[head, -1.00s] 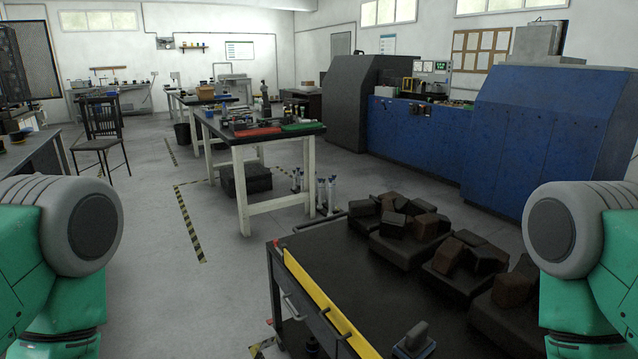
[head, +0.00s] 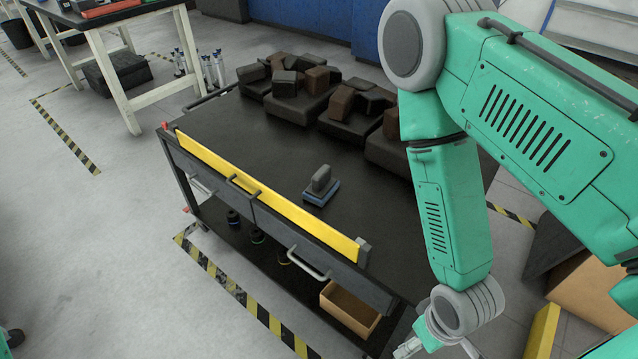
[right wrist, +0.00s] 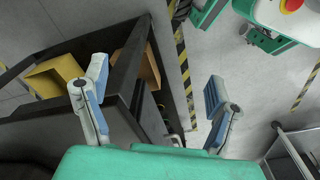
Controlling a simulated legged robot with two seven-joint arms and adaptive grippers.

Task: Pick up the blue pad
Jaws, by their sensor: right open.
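The blue pad (head: 318,200) is a small flat block with a grey upright handle on top. It rests on the dark cart top, behind the yellow front rail. My right gripper (head: 438,350) is at the bottom edge of the head view, partly cut off, to the right of and nearer than the pad. In the right wrist view my right gripper (right wrist: 157,78) is open, its two fingers wide apart with nothing between them. The pad does not show in the right wrist view. My left gripper is not in view.
The cart (head: 250,140) has a raised yellow rail (head: 265,195) along its front. Dark and brown blocks (head: 310,90) stand in several groups at its back. A cardboard box (head: 350,308) sits on the lower shelf. The cart top around the pad is clear.

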